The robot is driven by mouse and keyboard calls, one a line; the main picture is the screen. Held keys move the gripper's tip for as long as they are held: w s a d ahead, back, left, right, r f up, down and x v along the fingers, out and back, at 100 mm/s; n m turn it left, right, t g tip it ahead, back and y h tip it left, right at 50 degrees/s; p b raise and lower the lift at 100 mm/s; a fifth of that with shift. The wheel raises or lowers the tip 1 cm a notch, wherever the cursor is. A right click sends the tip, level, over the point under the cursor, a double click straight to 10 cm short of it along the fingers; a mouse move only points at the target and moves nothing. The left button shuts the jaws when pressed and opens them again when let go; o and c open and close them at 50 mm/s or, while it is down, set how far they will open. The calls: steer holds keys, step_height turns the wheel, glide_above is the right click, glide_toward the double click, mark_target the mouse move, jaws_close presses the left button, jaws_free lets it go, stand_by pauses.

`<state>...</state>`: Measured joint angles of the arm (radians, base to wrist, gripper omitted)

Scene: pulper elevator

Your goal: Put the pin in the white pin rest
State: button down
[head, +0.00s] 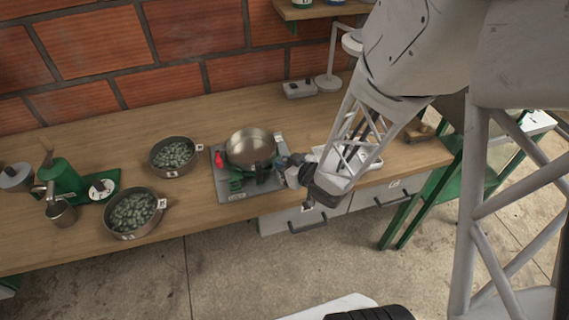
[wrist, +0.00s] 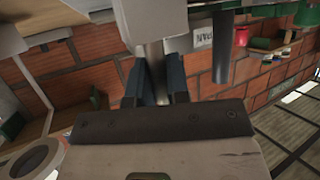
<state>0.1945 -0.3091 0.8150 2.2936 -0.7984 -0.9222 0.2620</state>
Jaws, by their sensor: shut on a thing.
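My gripper (head: 284,166) is low over the right side of a grey base plate (head: 229,186) in the head view. In the wrist view its two dark fingers (wrist: 155,80) are shut on a grey metal rod, which looks like the pin (wrist: 154,60). The pin's far end is cut off or hidden there, and I cannot make the pin out in the head view. A white tray-like thing (head: 368,163) lies partly behind my arm at the right. I cannot tell whether it is the white pin rest.
Two bowls of beans (head: 172,155) (head: 132,212) and a green grinder (head: 64,178) stand left.

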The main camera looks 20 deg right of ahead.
steer(key=shift+f, duration=0.1)
steer(key=c, duration=1.1)
jaws_free()
steer(key=shift+s+d+r, duration=0.3)
steer(key=shift+s+r, duration=0.15)
steer(key=shift+s, duration=0.1)
steer(key=v, duration=1)
steer(key=shift+s+r, duration=0.15)
steer(key=shift+s, duration=0.1)
steer(key=shift+d, duration=0.15)
